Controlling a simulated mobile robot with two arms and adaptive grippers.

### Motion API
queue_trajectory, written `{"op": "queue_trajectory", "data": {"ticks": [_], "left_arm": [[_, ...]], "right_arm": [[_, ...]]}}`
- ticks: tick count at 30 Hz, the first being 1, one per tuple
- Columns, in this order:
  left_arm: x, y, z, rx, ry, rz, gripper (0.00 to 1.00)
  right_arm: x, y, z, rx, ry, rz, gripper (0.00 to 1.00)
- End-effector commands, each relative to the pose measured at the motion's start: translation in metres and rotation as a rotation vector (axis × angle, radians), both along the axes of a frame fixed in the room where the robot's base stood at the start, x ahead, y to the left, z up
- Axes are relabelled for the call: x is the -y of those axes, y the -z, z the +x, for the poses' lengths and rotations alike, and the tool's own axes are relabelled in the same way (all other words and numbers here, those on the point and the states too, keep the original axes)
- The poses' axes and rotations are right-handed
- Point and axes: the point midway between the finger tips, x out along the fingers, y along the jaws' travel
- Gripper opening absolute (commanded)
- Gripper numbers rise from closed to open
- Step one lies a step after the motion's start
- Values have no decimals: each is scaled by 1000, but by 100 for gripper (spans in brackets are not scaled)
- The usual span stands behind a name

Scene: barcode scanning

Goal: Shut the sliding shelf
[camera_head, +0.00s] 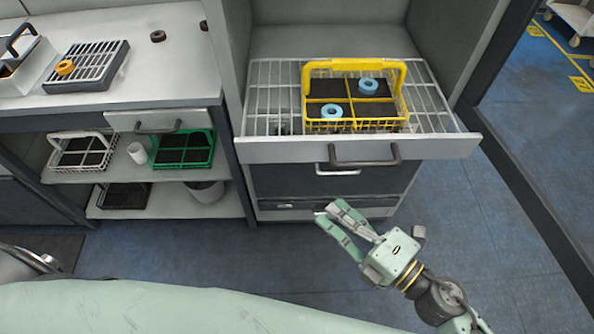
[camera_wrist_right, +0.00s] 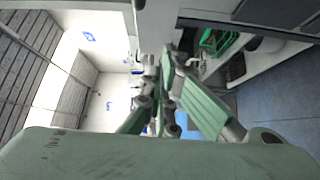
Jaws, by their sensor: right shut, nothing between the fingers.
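The sliding shelf (camera_head: 275,151) is pulled out of the tall cabinet in the head view. It has a wire grid, a pale front panel and a dark bar handle (camera_head: 365,157). A yellow basket (camera_head: 355,66) with two blue rings (camera_head: 368,86) stands on the grid. My right gripper (camera_head: 331,213) is in front of the cabinet, below the shelf handle in the picture and apart from it. Its fingers are shut and empty. They also show in the right wrist view (camera_wrist_right: 166,92). My left gripper is not in view.
Below the shelf are closed drawers with a pale handle (camera_head: 338,171). On the left, a counter (camera_head: 160,80) holds a rack, and a small drawer (camera_head: 172,119) sits above lower shelves with a green basket (camera_head: 200,148). Blue floor (camera_head: 470,230) is clear on the right.

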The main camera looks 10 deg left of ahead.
Motion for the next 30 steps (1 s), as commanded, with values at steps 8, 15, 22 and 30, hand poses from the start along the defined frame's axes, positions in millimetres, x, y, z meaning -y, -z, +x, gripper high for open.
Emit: {"op": "queue_trajectory", "data": {"ticks": [8, 15, 22, 30], "left_arm": [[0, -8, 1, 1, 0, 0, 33], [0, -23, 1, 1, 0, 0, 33], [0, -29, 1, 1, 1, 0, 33], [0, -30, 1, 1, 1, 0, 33]], "right_arm": [[-24, -15, 0, 45, -37, -5, 0], [-68, -16, 25, 43, -35, -2, 0], [-98, -13, 53, 43, -32, -6, 0], [-104, -11, 77, 41, -33, -7, 0]]}}
